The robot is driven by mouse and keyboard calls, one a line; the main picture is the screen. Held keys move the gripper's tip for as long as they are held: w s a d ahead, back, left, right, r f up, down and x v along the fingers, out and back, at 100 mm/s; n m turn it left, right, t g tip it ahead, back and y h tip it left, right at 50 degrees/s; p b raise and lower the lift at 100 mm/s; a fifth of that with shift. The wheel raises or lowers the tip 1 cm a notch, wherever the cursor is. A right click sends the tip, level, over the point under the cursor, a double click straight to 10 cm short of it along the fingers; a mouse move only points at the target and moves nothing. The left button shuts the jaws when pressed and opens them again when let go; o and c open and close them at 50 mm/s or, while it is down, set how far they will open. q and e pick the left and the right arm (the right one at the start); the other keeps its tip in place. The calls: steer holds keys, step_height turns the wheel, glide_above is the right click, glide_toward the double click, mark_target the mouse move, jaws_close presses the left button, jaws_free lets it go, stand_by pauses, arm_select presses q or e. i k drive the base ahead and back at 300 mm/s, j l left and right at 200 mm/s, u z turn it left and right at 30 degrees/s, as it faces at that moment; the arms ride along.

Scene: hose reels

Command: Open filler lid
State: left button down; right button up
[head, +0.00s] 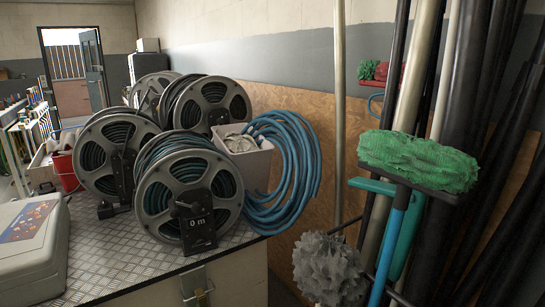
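Neither of my grippers is in view in the head view. I cannot make out a filler lid among the things in this picture. A hose reel (188,195) with a "0 m" tag stands at the front of a metal-topped bench (110,255). Other reels stand behind it, one at the left (112,155) and one at the back (212,103). A metal latch (197,287) sits on the bench's front face.
A grey case (30,245) lies on the bench at the left. A green-headed brush (418,160), a grey mop (325,268) and dark poles crowd the right. An open doorway (68,75) is far left.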

mark_target(51, 188)
steer(key=u, duration=1.45)
steer(key=i+j+u, duration=0.5)
steer(key=i+u, duration=0.2)
steer(key=i+j+u, duration=0.35)
steer(key=i+u, duration=0.35)
steer(key=i, duration=0.2)
steer(key=i+u, duration=0.3)
steer(key=i, duration=0.15)
steer(key=i+z, duration=0.7)
steer(key=i, duration=0.25)
steer(key=i+j+z, duration=0.2)
steer(key=i+z, duration=0.2)
steer(key=i+l+z, duration=0.2)
steer(key=i+z, duration=0.15)
steer(key=i, duration=0.25)
steer(key=i+z, duration=0.35)
steer(key=i, duration=0.3)
steer(key=i+j+z, duration=0.1)
steer(key=i+z, duration=0.25)
steer(key=i, duration=0.25)
